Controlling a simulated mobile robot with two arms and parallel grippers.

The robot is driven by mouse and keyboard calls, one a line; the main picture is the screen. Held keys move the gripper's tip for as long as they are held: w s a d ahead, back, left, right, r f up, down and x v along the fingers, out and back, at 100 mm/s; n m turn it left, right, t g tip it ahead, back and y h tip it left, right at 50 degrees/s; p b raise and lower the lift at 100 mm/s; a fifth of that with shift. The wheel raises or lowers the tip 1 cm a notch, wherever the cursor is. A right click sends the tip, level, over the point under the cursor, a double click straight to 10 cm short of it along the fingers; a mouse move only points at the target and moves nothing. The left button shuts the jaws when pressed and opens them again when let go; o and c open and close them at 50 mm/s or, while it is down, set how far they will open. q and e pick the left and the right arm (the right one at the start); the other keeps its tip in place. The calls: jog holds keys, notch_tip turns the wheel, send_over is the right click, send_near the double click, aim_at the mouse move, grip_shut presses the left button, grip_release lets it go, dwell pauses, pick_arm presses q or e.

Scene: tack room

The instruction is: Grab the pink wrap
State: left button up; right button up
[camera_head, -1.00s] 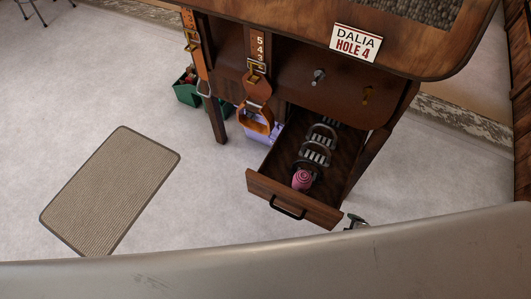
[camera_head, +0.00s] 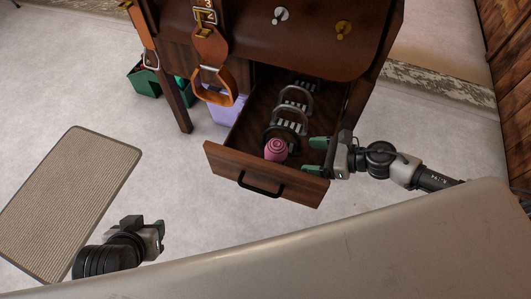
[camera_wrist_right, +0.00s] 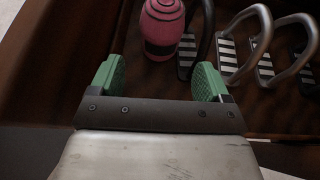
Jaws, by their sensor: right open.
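The pink wrap (camera_head: 276,150) is a rolled bundle standing near the front of the open wooden drawer (camera_head: 228,162). In the right wrist view the wrap (camera_wrist_right: 162,25) is just beyond the green fingertips, roughly centred between them. My right gripper (camera_head: 316,156) is open and empty at the drawer's right side, to the right of the wrap and apart from it. In the wrist view the right gripper's fingers (camera_wrist_right: 160,73) stand wide apart. My left gripper (camera_head: 158,238) is low at the left, over the floor and away from the drawer; its finger gap is not clear.
Several metal stirrups (camera_head: 290,117) stand in a row behind the wrap. The drawer's black handle (camera_head: 260,187) faces front. An orange strap stirrup (camera_head: 212,88) hangs left of the drawer. A striped mat (camera_head: 75,195) lies on open floor at left.

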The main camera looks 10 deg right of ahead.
aim_at(279, 153)
jog(key=x, duration=0.3)
jog(key=shift+w+a+f, duration=0.1)
jog(key=shift+w+a, duration=0.05)
jog(key=shift+a, duration=0.05)
jog(key=shift+w+a+f, duration=0.25)
jog(key=shift+w+a, duration=0.05)
jog(key=shift+a, duration=0.2)
jog(key=x, duration=0.5)
jog(key=shift+w, duration=0.1)
pick_arm(q)
jog(key=shift+w+d+r+t, duration=0.25)
jog(key=shift+w+d+t, duration=0.05)
pick_arm(e)
jog(key=shift+c, duration=0.2)
jog(key=c, duration=0.7)
jog(key=shift+o, duration=0.2)
pick_arm(q)
jog(key=shift+s, duration=0.1)
